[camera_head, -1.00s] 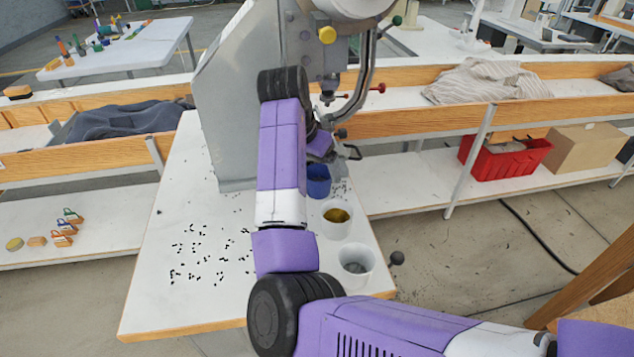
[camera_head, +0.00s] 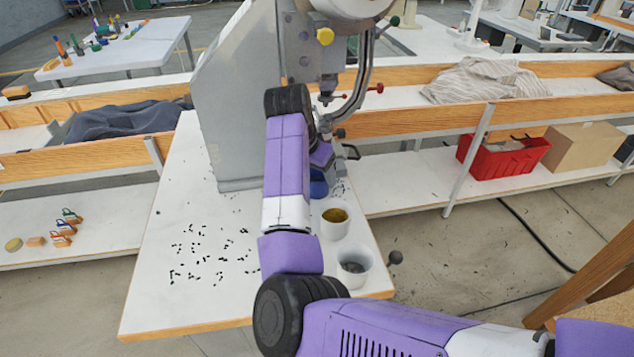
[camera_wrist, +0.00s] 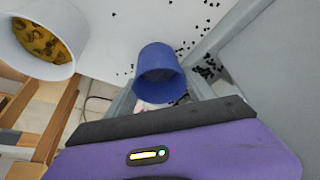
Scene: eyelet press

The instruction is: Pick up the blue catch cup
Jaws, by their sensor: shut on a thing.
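The blue catch cup (camera_head: 318,188) stands on the white tabletop below the press, partly hidden by my arm in the head view. In the wrist view, the blue cup (camera_wrist: 160,68) sits between the two fingers of my gripper (camera_wrist: 163,97). My gripper (camera_head: 322,166) is low over the cup and shut on it. I cannot see the contact points clearly. No gap between the cup and the table can be made out.
A white cup with brassy pieces (camera_head: 335,222) stands close to the blue cup, and a white cup with grey contents (camera_head: 353,267) stands nearer the front. The grey press (camera_head: 235,100) rises behind and left. Small black bits (camera_head: 205,250) lie scattered on the white tabletop (camera_head: 170,310).

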